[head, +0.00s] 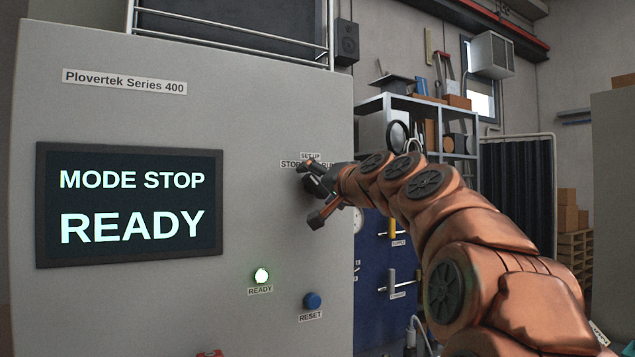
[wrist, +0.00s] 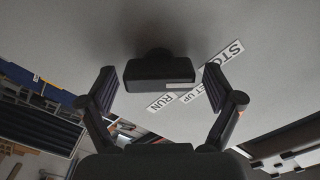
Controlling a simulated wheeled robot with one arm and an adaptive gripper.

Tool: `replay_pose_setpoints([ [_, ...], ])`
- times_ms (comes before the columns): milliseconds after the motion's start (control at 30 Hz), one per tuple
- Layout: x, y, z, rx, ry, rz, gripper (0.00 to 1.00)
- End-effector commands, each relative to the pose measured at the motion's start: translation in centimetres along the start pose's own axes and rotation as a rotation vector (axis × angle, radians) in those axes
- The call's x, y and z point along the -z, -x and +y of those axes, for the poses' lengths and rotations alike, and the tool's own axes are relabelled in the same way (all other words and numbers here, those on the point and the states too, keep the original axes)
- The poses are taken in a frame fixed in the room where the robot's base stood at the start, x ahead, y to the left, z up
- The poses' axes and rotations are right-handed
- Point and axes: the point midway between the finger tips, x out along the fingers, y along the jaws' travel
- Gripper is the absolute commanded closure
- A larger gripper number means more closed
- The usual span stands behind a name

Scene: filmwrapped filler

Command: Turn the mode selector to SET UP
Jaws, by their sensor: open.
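The mode selector is a black bar-shaped knob (wrist: 158,72) on the grey panel, seen in the wrist view. Its labels STOP (wrist: 222,55), SET UP and RUN (wrist: 173,99) lie to the right of and below it there. My gripper (wrist: 160,85) is open, with one finger on each side of the knob and visible gaps to both. In the head view my gripper (head: 313,192) is at the panel just below the labels and hides most of the knob. The display (head: 130,205) reads MODE STOP and READY.
Below the selector are a lit green READY lamp (head: 261,275) and a blue RESET button (head: 312,300). A red part (head: 210,353) shows at the bottom edge. A blue cabinet (head: 372,280) and shelves (head: 410,100) stand right of the panel, behind my arm.

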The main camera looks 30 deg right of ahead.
Motion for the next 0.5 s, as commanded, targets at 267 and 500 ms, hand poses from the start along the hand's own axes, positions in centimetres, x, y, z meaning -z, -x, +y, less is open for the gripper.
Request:
replay_pose_setpoints([
  [267, -0.04, -0.28, 0.05, 0.0, -0.001, 0.0, 0.09],
  [500, -0.03, -0.27, 0.06, 0.0, -0.001, 0.0, 0.29],
])
